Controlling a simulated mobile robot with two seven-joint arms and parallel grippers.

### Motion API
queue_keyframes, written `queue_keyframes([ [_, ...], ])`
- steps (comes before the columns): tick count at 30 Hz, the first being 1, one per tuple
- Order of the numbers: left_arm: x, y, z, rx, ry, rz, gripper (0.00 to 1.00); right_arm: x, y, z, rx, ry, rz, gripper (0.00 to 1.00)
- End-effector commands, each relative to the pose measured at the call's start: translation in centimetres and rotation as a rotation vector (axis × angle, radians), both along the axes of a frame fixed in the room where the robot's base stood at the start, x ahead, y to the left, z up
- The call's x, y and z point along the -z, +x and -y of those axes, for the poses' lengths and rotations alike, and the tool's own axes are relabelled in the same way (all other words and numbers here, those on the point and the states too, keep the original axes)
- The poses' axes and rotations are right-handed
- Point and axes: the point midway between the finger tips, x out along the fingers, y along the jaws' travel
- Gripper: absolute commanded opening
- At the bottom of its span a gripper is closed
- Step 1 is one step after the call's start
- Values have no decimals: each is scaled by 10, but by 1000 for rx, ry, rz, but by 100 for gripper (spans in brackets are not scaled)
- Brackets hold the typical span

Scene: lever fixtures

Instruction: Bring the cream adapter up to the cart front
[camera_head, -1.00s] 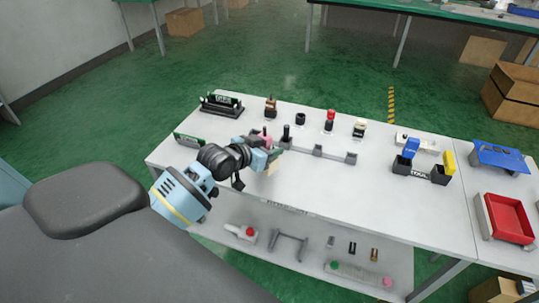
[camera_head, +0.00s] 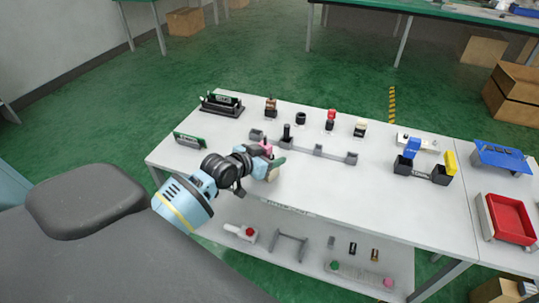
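A cream-topped piece with a dark base (camera_head: 360,128), which looks like the cream adapter, stands upright towards the back of the white cart top (camera_head: 390,205). My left gripper (camera_head: 268,163) is over the left front part of the cart top, well to the left of that piece and apart from it. Small pink, green and cream patches show at its fingertips. They are too small to tell whether it holds something, or whether the fingers are open or shut. My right gripper is not in view.
Brown (camera_head: 271,106), black (camera_head: 300,118) and red-topped (camera_head: 330,118) pieces stand in the back row. A low grey bar fixture (camera_head: 318,151) with posts lies behind my gripper. A blue-and-yellow block fixture (camera_head: 422,172) and a red tray (camera_head: 508,219) are on the right. The front right top is clear.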

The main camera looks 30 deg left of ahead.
Motion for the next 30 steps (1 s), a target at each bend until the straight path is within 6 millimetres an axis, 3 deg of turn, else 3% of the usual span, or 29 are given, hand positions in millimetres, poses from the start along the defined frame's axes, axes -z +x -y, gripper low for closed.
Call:
queue_keyframes([
  [11,-5,0,0,0,0,3,61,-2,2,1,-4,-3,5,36],
  [14,-8,-8,-2,0,2,2,61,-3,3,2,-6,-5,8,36],
  [30,-41,-90,-14,0,1,0,61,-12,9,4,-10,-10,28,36],
])
